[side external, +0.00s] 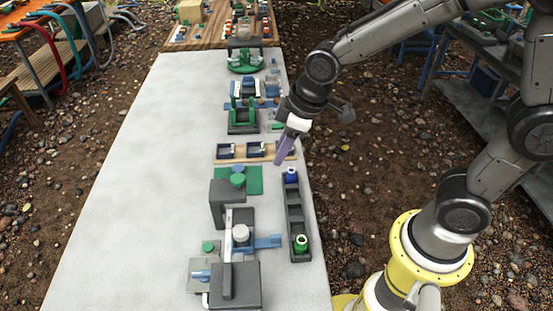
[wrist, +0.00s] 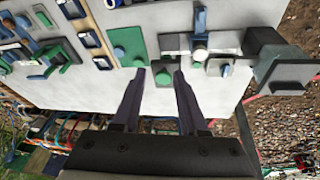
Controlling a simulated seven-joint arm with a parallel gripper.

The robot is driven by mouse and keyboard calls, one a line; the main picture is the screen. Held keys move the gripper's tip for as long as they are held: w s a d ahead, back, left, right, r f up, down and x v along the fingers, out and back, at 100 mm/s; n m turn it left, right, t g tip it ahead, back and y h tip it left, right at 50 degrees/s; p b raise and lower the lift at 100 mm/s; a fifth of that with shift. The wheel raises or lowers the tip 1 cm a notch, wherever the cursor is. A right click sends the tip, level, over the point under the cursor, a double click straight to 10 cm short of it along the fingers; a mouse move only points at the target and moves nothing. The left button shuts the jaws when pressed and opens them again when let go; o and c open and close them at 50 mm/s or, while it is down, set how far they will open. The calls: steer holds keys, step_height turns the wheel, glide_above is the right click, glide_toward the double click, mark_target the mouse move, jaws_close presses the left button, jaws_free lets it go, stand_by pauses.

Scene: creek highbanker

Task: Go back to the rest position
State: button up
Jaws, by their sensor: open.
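My gripper (side external: 280,160) hangs over the right side of the grey-white table (side external: 120,190), above the wooden strip with dark blocks (side external: 235,152). In the wrist view, the gripper (wrist: 160,74) has its two dark fingers spread apart, with nothing held between them. A small green part on the table shows beyond the gap. In the side view the fingers overlap into one purple shape, and their height above the table is hard to judge.
A dark tray (side external: 295,220) holds a blue piece (side external: 291,175) and a green piece (side external: 301,243). Grey, green and blue fixtures (side external: 236,285) line the table's right half. The left half is clear. A wooden board with parts (side external: 200,38) lies at the far end.

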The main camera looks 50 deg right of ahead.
steer(key=s+d+r+m+t, duration=0.3)
steer(key=s+d+r, duration=0.35)
steer(key=r, duration=0.35)
steer(key=s+d+m+g+h, duration=0.1)
steer(key=s+d+m, duration=0.1)
steer(key=s, duration=0.9)
steer(key=shift+s+f+m, duration=0.2)
steer(key=shift+f+m, duration=0.25)
steer(key=shift+m, duration=0.25)
